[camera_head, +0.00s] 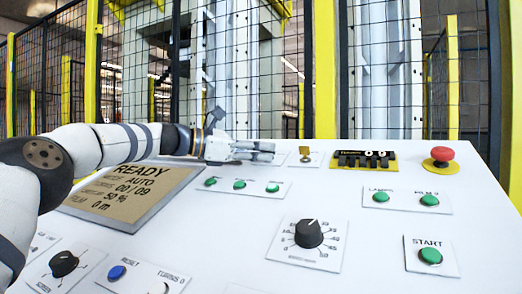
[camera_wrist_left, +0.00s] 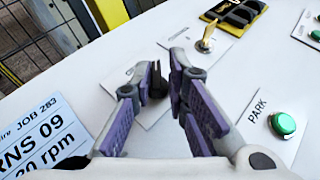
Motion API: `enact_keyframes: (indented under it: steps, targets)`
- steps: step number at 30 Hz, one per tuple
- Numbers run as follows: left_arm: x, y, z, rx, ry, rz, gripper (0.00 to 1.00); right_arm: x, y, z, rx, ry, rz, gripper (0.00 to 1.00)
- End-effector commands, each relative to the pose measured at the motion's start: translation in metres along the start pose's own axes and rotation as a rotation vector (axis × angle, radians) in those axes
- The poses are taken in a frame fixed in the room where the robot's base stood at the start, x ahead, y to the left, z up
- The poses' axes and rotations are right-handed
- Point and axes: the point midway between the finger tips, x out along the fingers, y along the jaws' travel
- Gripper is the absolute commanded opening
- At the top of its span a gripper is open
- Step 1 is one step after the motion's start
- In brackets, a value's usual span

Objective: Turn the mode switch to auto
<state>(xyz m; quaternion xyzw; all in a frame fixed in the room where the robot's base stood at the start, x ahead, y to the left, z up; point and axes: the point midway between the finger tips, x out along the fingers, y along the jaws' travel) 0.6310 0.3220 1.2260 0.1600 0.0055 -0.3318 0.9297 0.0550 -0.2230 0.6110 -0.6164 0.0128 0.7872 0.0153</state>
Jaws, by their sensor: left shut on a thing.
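My left gripper (camera_head: 262,152) reaches over the back part of the white console. In the left wrist view the fingers (camera_wrist_left: 165,82) close around a small black knob (camera_wrist_left: 157,88) on a pale plate. It stands where the mode switch would be; its label is not readable. In the head view the gripper hides this knob. My right gripper is in neither view.
Several green buttons (camera_head: 239,184) and a large dial (camera_head: 309,233) lie nearer. A mesh fence stands behind the console.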

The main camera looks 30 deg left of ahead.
Motion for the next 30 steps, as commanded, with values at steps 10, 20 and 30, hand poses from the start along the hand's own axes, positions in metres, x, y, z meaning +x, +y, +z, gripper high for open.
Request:
enact_keyframes:
  steps: [10, 20, 30]
  targets:
    - [-0.002, 0.004, 0.003, 0.003, -0.005, 0.013, 0.28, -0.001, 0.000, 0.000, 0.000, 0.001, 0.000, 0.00]
    - [-0.073, 0.004, 0.004, 0.002, -0.010, 0.016, 0.28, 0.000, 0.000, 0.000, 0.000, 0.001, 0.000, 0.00]
    - [-0.117, 0.002, 0.001, -0.002, -0.009, 0.005, 0.28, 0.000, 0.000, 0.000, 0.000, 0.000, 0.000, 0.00]
